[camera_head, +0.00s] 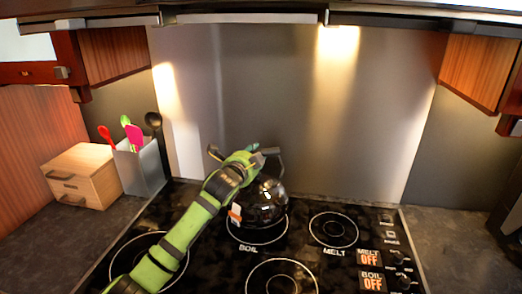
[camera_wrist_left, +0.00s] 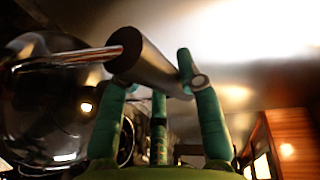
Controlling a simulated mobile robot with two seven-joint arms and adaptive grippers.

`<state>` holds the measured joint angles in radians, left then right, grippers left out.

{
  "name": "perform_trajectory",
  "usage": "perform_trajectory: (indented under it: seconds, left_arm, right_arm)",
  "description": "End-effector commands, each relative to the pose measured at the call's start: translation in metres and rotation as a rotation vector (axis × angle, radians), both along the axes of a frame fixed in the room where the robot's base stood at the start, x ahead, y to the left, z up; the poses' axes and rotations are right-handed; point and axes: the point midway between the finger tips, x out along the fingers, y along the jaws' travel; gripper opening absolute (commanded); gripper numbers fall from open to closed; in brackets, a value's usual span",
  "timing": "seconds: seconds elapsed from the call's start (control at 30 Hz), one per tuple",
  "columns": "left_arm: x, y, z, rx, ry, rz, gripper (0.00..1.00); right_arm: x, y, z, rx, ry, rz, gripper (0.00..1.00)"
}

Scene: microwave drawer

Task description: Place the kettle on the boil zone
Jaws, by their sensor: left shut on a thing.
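The kettle (camera_head: 268,207) is round, dark and shiny. In the head view it stands over the boil zone (camera_head: 257,240), a ringed burner marked BOIL at the back left-centre of the cooktop. Its base overlaps the ring; I cannot tell whether it touches the glass. My left gripper (camera_head: 257,156) is shut on the kettle's grey handle at the top. In the left wrist view the handle (camera_wrist_left: 152,65) lies across between my green fingers (camera_wrist_left: 160,100), and the shiny kettle body (camera_wrist_left: 45,110) fills the left side. My right gripper is not in view.
The melt zone (camera_head: 333,230) is empty to the right, and another ring (camera_head: 282,277) is in front. Knobs with MELT OFF and BOIL OFF displays (camera_head: 371,270) sit at the right. A utensil holder (camera_head: 139,168) and small wooden drawer box (camera_head: 83,176) stand at the left.

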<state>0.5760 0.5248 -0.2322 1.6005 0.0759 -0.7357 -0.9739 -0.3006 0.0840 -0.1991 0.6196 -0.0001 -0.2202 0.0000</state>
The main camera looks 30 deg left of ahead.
Motion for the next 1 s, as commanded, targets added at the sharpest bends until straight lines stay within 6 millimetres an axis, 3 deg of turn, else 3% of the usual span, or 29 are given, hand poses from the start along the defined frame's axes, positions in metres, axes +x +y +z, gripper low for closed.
perform_trajectory:
  seconds: [0.3, 0.7, 0.73, 0.77, 0.8, 1.0]
  left_arm:
    - [0.000, -0.001, -0.027, 0.001, -0.014, -0.002, 0.00]
    - [0.001, 0.000, -0.032, 0.002, -0.015, -0.002, 0.00]
    - [0.000, 0.000, -0.040, 0.001, 0.004, 0.000, 0.43]
    - [0.000, 0.000, -0.040, 0.001, 0.004, 0.000, 0.55]
    - [0.000, 0.000, -0.040, 0.001, 0.004, 0.000, 0.58]
    - [0.000, 0.000, -0.040, 0.001, 0.004, 0.000, 0.58]
  right_arm:
    - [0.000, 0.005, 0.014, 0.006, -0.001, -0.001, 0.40]
    - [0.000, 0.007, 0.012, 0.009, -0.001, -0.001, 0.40]
    - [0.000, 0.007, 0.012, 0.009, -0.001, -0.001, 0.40]
    - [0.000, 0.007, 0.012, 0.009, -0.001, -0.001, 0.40]
    - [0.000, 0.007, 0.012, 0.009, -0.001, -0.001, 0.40]
    - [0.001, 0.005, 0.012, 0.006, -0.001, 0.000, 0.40]
